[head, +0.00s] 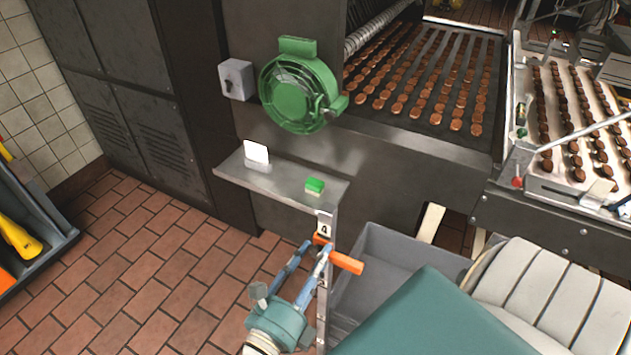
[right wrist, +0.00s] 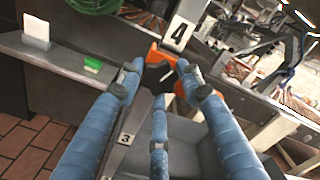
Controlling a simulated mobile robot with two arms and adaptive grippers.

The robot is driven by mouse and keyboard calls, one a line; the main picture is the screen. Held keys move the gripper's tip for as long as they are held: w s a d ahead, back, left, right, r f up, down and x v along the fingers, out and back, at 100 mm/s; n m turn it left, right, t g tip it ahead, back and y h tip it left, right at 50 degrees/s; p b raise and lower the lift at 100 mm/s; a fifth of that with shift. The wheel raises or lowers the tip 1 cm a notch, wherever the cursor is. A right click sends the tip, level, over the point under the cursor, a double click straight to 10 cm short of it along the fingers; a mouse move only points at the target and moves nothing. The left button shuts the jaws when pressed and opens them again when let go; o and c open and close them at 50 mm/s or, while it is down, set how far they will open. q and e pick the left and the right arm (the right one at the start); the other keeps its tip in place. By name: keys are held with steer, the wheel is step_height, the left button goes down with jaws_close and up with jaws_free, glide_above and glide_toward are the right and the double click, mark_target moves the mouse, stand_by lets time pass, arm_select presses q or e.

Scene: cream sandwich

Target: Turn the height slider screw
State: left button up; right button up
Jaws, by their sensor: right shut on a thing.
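The orange height slider screw (head: 346,263) sits on a vertical metal post (head: 322,305) below a small steel shelf. In the right wrist view the orange screw (right wrist: 153,57) is straight ahead, just below the label 4. My right gripper (head: 319,247) is shut on the orange screw, with its blue fingers on both sides of it. In the right wrist view the right gripper (right wrist: 157,76) hides part of the screw. My left gripper is not in view.
The steel shelf (head: 285,185) above holds a white card (head: 256,152) and a green block (head: 315,185). A grey bin (head: 375,285) stands right of the post. A conveyor with brown biscuits is behind.

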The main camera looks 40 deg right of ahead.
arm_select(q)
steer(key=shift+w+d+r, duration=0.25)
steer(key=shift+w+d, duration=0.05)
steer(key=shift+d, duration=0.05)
arm_select(e)
steer(key=n, duration=0.2)
steer(key=shift+s+d+n, duration=0.1)
steer(key=shift+d+n, duration=0.05)
steer(key=shift+n, duration=0.25)
steer(key=o, duration=1.1)
steer(key=shift+d, duration=0.1)
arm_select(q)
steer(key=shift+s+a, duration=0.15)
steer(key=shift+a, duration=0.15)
arm_select(e)
steer(key=shift+o, duration=0.2)
